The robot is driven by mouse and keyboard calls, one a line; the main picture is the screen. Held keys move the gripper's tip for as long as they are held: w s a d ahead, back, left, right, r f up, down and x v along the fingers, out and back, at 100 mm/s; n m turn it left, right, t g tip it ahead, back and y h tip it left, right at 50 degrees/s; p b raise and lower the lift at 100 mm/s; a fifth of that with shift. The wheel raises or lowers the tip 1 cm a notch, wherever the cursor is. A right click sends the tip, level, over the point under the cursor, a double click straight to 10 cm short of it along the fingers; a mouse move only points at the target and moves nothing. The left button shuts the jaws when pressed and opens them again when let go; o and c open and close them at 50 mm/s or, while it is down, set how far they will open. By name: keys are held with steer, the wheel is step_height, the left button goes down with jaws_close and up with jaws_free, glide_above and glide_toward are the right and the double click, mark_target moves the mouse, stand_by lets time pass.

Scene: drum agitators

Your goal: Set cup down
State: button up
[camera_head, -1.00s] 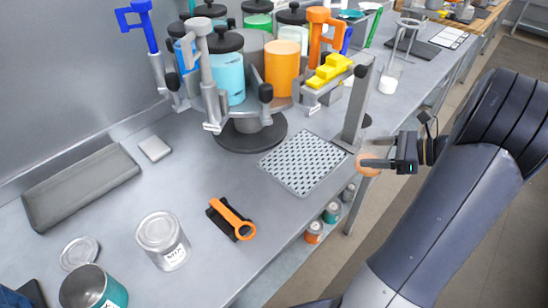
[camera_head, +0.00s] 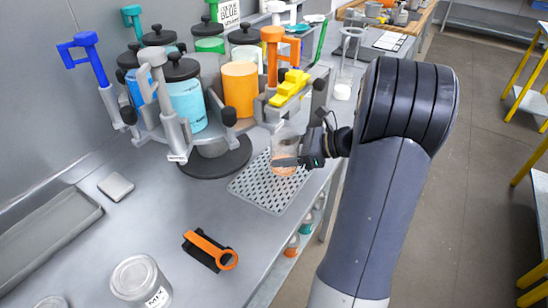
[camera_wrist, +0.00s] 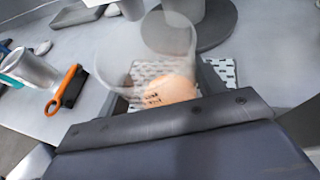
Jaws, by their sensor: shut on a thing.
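A clear cup with a peach-orange content (camera_head: 285,152) is upright in my gripper (camera_head: 300,161), over the right part of the perforated drip plate (camera_head: 250,197). In the wrist view the clear cup (camera_wrist: 135,50) stands just beyond the dark jaws of my gripper (camera_wrist: 165,118), with the peach content low in it. The perforated plate (camera_wrist: 222,70) shows behind and through the cup. My gripper is shut on the cup. I cannot tell whether the cup's bottom touches the plate.
A carousel of colored canisters (camera_head: 187,100) with a dispenser holding a yellow piece (camera_head: 291,85) stands just behind the plate. An orange opener (camera_head: 212,249) and a labelled can (camera_head: 141,281) lie toward the front. The bench's right edge runs close beside the plate.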

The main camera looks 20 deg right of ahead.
mark_target(274, 150)
steer(key=shift+w+a, duration=0.95)
steer(key=shift+a, duration=0.25)
steer(key=shift+f, duration=1.8)
steer(key=shift+f, duration=0.1)
steer(key=o, duration=1.1)
steer(key=shift+r, duration=0.25)
steer(key=v, duration=1.2)
steer(key=shift+f, duration=0.15)
